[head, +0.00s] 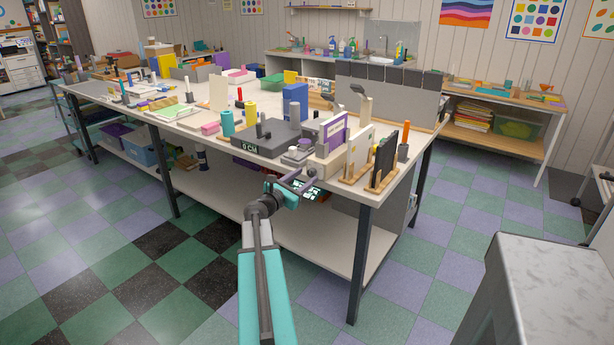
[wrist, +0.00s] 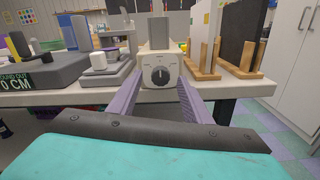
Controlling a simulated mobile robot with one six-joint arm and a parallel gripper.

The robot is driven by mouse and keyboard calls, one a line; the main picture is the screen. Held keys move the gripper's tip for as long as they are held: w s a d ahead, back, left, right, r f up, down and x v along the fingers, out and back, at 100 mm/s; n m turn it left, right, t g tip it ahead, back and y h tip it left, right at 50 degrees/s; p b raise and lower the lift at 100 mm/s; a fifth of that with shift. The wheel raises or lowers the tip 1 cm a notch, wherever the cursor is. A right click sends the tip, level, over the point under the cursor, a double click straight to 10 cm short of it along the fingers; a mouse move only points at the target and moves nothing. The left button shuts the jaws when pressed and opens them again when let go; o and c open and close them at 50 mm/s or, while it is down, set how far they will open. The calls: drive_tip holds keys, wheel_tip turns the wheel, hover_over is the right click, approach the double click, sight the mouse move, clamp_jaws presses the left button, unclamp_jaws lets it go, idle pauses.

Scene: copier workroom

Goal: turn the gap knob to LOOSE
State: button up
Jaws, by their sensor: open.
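In the wrist view my gripper (wrist: 159,82) is open, with one purple finger to each side of the knob and nothing held. I cannot tell whether the fingers reach it.
A grey block marked "0 CM" (head: 262,140) and a small stepped grey device (wrist: 103,68) are to the left. The white worktable (head: 190,117) is crowded; the floor in front is clear.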

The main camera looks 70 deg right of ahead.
sight(313, 172)
drive_tip(key=shift+x, duration=1.3)
drive_tip(key=c, duration=1.1)
drive_tip(key=shift+o, duration=0.2)
drive_tip(key=shift+s+a, duration=0.1)
drive_tip(key=shift+a, duration=0.15)
drive_tip(key=shift+d, duration=0.2)
